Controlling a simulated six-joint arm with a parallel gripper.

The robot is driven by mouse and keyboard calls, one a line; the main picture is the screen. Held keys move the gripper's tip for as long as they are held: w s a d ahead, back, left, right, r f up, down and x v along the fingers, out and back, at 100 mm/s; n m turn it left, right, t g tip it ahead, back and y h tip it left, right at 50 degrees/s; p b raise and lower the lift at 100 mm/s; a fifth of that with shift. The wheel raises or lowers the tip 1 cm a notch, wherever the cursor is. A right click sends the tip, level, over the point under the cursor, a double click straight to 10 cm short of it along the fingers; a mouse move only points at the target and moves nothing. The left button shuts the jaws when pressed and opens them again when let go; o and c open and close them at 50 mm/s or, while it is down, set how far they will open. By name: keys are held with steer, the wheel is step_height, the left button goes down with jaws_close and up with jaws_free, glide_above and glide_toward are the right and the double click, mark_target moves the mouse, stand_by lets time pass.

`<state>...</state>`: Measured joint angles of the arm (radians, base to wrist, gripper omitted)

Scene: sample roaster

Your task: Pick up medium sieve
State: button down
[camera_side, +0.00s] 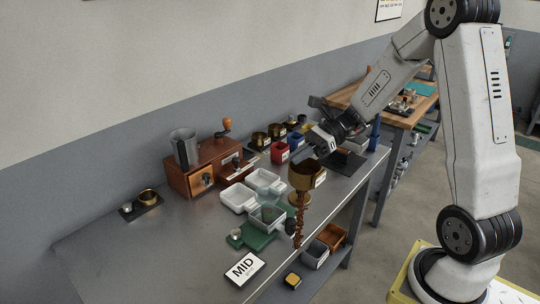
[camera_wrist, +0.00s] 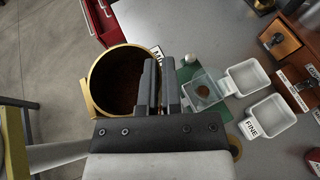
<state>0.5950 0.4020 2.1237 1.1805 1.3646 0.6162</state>
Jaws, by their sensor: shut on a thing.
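My gripper (camera_side: 318,157) is above the metal table, shut on a round brass sieve (camera_side: 303,180) with a white tag. In the wrist view, my gripper's fingers (camera_wrist: 158,88) are at the right side of the sieve's rim (camera_wrist: 92,75), and the inside looks dark brown. The sieve is held in the air. Below it in the side view hangs a brown, lumpy column (camera_side: 299,228), which looks like falling material; I cannot tell for sure. A white card reading MID (camera_side: 243,268) lies near the table's front edge. The tag's lettering on the sieve is too small to read.
A green scale-like base with a clear container (camera_side: 267,217) and white trays (camera_side: 238,198) stand left of the sieve. A wooden grinder box (camera_side: 190,177) is behind. Brass sieves (camera_side: 260,138) and a red bin (camera_side: 280,153) are at the back. Grey (camera_side: 315,257) and orange-brown (camera_side: 333,236) bins hang in front.

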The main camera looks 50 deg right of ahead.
steer(key=shift+s+r, duration=0.35)
steer(key=shift+s, duration=0.45)
steer(key=shift+w, duration=0.15)
steer(key=w+d+f, duration=0.2)
steer(key=w+f, duration=0.2)
steer(key=w, duration=0.5)
steer(key=w+d+f, duration=0.2)
steer(key=w+f, duration=0.2)
steer(key=w, duration=0.5)
steer(key=w+d+f, duration=0.2)
steer(key=w+f, duration=0.3)
steer(key=w, duration=0.4)
steer(key=shift+w+d, duration=0.25)
steer(key=shift+w, duration=0.1)
steer(key=shift+f, duration=0.1)
steer(key=shift+f+h, duration=0.1)
steer(key=shift+h, duration=0.2)
